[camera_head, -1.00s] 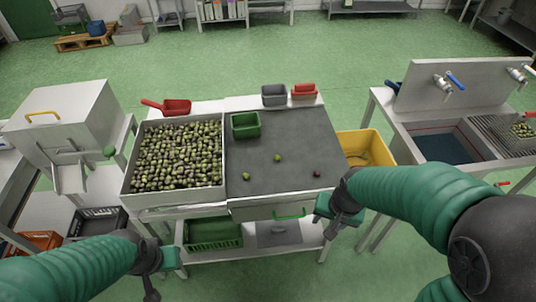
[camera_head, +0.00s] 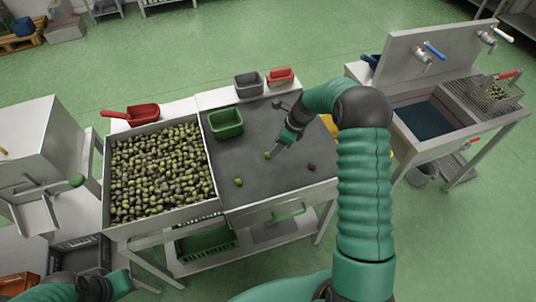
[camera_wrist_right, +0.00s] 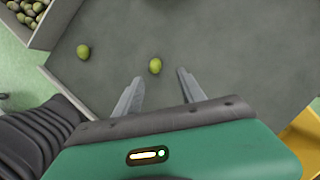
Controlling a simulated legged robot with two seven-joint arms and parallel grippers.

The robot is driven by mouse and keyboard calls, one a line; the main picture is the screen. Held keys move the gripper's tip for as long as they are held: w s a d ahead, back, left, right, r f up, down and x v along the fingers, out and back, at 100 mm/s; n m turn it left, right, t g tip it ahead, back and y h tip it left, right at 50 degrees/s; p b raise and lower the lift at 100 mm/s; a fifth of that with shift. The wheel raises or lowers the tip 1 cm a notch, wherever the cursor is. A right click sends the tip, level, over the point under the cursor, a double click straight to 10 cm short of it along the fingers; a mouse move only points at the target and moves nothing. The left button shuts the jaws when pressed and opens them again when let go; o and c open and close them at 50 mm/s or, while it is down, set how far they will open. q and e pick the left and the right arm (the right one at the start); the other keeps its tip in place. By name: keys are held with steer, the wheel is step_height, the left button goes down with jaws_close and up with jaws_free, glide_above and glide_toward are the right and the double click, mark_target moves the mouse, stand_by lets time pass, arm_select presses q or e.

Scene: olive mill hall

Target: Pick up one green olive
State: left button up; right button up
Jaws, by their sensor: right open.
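One green olive (camera_head: 267,155) lies on the dark grey sorting top (camera_head: 255,185), right by the fingertips of my right gripper (camera_head: 275,151). In the right wrist view this olive (camera_wrist_right: 155,66) sits just beyond the tips of the open right gripper (camera_wrist_right: 160,76), roughly midway between them and not held. A second green olive (camera_head: 239,182) lies nearer the front; it also shows in the wrist view (camera_wrist_right: 83,51). A dark olive (camera_head: 311,167) lies to the right. My left gripper (camera_head: 143,285) is low at the bottom left, its fingers too unclear to read.
A bin full of mixed olives (camera_head: 108,190) adjoins the top on the left. A green tray (camera_head: 226,124) stands at the top's back left. Grey (camera_head: 248,83) and red (camera_head: 280,76) tubs stand behind. A red scoop (camera_head: 142,114) lies behind the bin. A sink (camera_head: 425,115) stands right.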

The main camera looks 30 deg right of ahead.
mark_target(267, 155)
steer(key=a, duration=0.1)
steer(key=a+f, duration=0.2)
steer(key=shift+w+a, duration=0.1)
steer(key=shift+w, duration=0.25)
steer(key=shift+w+d+f, duration=0.25)
steer(key=shift+d+f, duration=0.1)
steer(key=shift+f, duration=0.3)
steer(key=shift+w+d+f, duration=0.2)
steer(key=shift+d+f, duration=0.1)
steer(key=shift+f, duration=0.3)
steer(key=shift+d, duration=0.2)
steer(key=shift+s, duration=0.15)
steer(key=c, duration=0.3)
arm_select(q)
steer(key=shift+s+a+r, duration=0.15)
steer(key=shift+s+a, duration=0.15)
steer(key=shift+a, duration=0.5)
arm_select(e)
steer(key=shift+a+r, duration=0.15)
steer(key=shift+a, duration=0.35)
jaws_close()
